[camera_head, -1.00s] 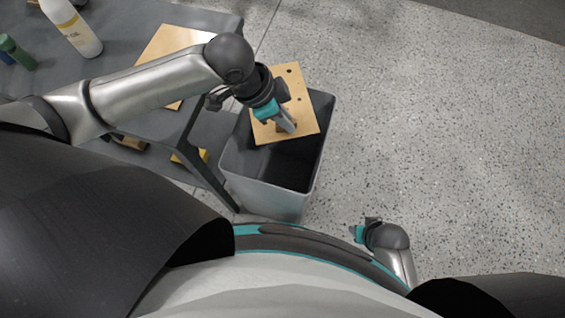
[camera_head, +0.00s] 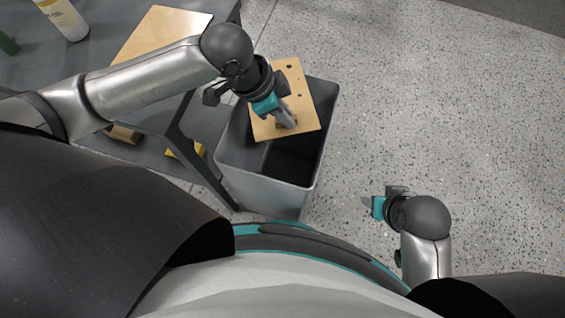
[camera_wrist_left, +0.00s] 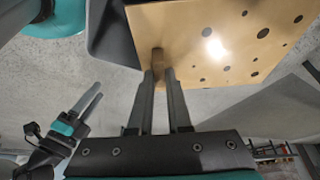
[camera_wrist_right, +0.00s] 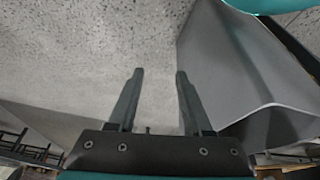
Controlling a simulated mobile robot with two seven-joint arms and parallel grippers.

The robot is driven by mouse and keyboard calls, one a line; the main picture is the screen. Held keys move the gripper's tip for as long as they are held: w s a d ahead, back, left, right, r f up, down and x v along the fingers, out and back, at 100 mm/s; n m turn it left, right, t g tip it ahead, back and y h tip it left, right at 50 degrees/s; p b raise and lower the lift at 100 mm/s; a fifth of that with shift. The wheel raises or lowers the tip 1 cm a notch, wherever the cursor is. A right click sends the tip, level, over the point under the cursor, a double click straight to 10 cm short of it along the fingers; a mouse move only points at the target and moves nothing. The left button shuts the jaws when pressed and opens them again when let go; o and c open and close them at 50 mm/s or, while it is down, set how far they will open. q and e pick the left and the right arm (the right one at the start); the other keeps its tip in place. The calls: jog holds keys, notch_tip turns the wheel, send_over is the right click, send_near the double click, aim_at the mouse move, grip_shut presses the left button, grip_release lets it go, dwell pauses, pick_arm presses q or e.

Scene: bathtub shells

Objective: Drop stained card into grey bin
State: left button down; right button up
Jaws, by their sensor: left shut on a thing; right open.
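The stained card (camera_head: 297,84) is a tan sheet with dark spots. My left gripper (camera_head: 287,118) is shut on it near its lower part and holds it over the mouth of the grey bin (camera_head: 262,190). In the left wrist view the card (camera_wrist_left: 215,30) spreads beyond the fingertips (camera_wrist_left: 162,75), with several dark spots and a bright glare. The head view does not show how far the card is above the rim. My right gripper (camera_head: 368,202) is open and empty, right of the bin. In the right wrist view its fingers (camera_wrist_right: 158,75) are apart, with the bin wall (camera_wrist_right: 235,65) beside them.
A dark table (camera_head: 95,65) stands at the left with a clean tan board (camera_head: 160,32) and a white bottle (camera_head: 65,18). A yellow object (camera_head: 186,150) and a brown block (camera_head: 124,134) lie on its lower level. The speckled floor at the right is clear.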

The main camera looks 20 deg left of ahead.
pick_arm(q)
jog(key=shift+f, duration=0.1)
pick_arm(e)
jog(key=shift+r, duration=0.35)
pick_arm(q)
jog(key=c, duration=0.8)
grip_release()
pick_arm(e)
jog(key=shift+w, duration=0.1)
pick_arm(q)
jog(key=shift+a+r, duration=0.15)
jog(key=shift+r, duration=0.1)
jog(key=shift+p+v, duration=4.05)
jog(key=shift+v, duration=3.3)
pick_arm(e)
jog(key=s+d+f, duration=0.2)
jog(key=s+f, duration=0.2)
jog(key=f, duration=0.3)
jog(key=s+d+f+g, duration=0.1)
jog(key=s+d+f, duration=0.1)
jog(key=f, duration=0.5)
jog(key=shift+s+f+h, duration=0.3)
jog(key=shift+s+f, duration=0.1)
jog(key=shift+s, duration=0.45)
pick_arm(q)
jog(key=shift+s, duration=0.1)
